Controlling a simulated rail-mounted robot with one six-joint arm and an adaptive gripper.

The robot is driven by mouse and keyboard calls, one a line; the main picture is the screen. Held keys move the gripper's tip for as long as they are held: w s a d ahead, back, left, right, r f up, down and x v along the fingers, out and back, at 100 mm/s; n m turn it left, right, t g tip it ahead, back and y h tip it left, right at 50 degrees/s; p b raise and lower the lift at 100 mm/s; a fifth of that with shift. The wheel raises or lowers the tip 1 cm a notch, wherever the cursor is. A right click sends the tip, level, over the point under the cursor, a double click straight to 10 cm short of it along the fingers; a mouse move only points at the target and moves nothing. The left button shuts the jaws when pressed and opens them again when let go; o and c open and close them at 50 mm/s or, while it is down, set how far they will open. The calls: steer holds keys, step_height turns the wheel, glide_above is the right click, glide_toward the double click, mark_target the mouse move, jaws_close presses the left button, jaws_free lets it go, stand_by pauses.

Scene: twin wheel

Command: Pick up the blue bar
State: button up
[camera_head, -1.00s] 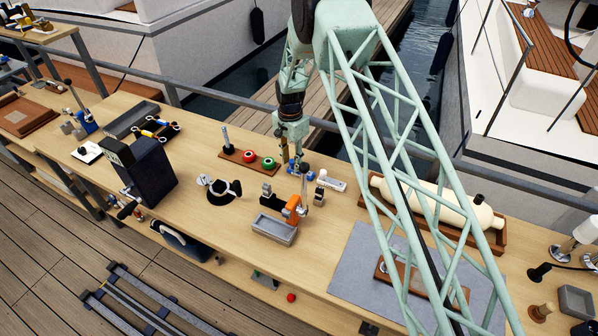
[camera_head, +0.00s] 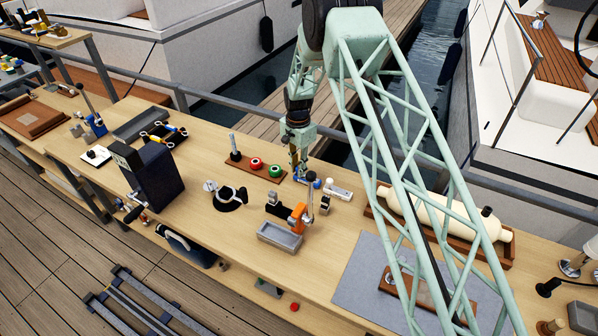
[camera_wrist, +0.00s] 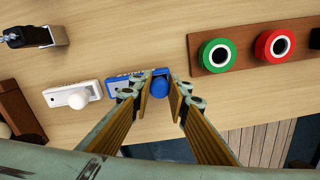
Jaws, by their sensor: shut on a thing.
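The blue bar (camera_wrist: 125,84) has a round blue knob (camera_wrist: 159,87) at one end and lies over the wooden bench top in the wrist view. My gripper (camera_wrist: 161,88) is shut on it, with one finger on each side of the knob. In the head view my gripper (camera_head: 299,174) points down at the bench, and the blue bar (camera_head: 314,182) shows partly beside the fingers. The rest of the bar is hidden there. I cannot tell whether the bar touches the bench.
A white bar with a knob (camera_wrist: 72,96) lies close beside the blue bar. A brown board (camera_wrist: 246,50) carries green and red rings on the other side. An orange-and-black device (camera_head: 298,216) and grey tray (camera_head: 279,237) stand nearer the bench front. A railing runs behind.

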steer(key=shift+r+b, duration=0.8)
steer(key=shift+r, duration=3.9)
